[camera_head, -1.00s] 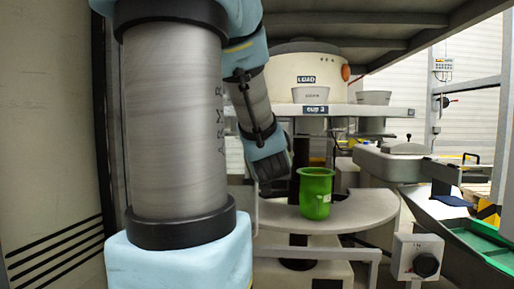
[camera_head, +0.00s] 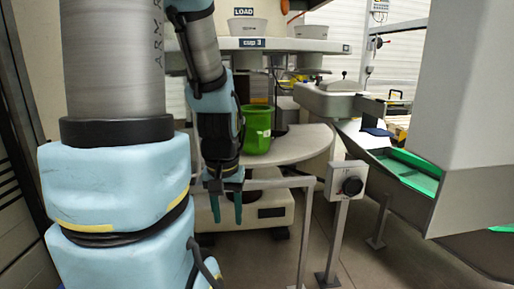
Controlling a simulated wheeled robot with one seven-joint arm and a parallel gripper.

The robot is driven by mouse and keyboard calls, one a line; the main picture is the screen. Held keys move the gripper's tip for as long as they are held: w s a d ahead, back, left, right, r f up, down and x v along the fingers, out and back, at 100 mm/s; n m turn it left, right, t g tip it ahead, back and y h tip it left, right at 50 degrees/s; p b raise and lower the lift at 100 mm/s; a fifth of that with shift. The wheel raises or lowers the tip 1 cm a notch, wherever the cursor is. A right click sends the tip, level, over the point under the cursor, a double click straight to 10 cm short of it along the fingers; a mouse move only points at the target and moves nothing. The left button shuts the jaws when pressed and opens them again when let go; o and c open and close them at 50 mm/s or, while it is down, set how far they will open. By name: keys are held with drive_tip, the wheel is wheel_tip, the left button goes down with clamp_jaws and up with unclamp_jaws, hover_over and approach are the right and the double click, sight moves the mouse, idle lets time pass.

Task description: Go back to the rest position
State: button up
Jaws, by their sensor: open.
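My gripper (camera_head: 227,207) hangs down in front of the rounded grey shelf, with two teal fingers apart and nothing between them. A green pot (camera_head: 257,130) stands upright on the grey shelf (camera_head: 300,146), just behind and to the right of my gripper. My wrist covers the pot's left edge. My arm fills the left of the view.
A machine deck marked "cup 3" (camera_head: 252,43) carries grey cups (camera_head: 247,27) above the shelf. A post with a knob box (camera_head: 346,182) stands right of the shelf. A large grey column (camera_head: 480,90) blocks the right side. Bare floor (camera_head: 345,250) shows in front.

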wheel_tip(320, 180, up, 12)
drive_tip(key=p, duration=1.1)
drive_tip(key=shift+w+r, duration=0.2)
drive_tip(key=shift+r, duration=0.05)
